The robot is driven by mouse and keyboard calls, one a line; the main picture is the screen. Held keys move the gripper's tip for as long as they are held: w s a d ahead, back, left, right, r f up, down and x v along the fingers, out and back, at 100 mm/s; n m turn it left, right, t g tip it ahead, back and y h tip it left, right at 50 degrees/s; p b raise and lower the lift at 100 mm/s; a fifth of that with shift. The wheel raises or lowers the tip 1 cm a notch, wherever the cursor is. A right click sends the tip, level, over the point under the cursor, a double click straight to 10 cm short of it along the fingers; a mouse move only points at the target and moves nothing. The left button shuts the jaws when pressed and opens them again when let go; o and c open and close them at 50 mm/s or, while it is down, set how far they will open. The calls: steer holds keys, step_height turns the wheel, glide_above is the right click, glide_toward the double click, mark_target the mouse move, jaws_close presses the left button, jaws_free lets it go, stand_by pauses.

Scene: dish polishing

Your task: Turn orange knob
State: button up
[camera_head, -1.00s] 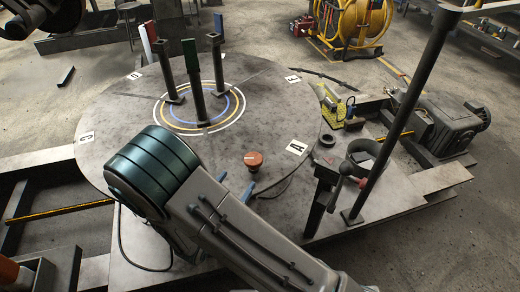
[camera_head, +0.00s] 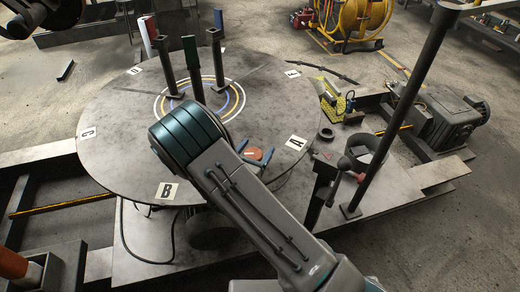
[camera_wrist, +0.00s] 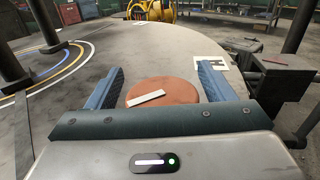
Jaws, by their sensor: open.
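The orange knob (camera_head: 254,154) is a round disc with a white bar mark on its top. It is on the round grey table (camera_head: 105,145), near the tag A. In the wrist view, the knob (camera_wrist: 178,88) lies between the two blue fingers of my gripper (camera_wrist: 161,70). My gripper (camera_head: 254,150) is open, with one finger on each side of the knob. A gap shows at the right finger; whether the left finger touches it I cannot tell. The knob's near edge is hidden behind the gripper body.
Dark posts (camera_head: 216,62) stand within painted rings at the table's back. A tall dark pole (camera_head: 404,110) and a small vise-like stand (camera_head: 324,175) are to the right. A yellow reel (camera_head: 355,18) stands behind. The table's left side is clear.

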steer(key=c, duration=1)
steer(key=shift+o, duration=0.2)
steer(key=shift+d, duration=0.25)
steer(key=shift+a, duration=0.15)
steer(key=shift+m+h, duration=0.3)
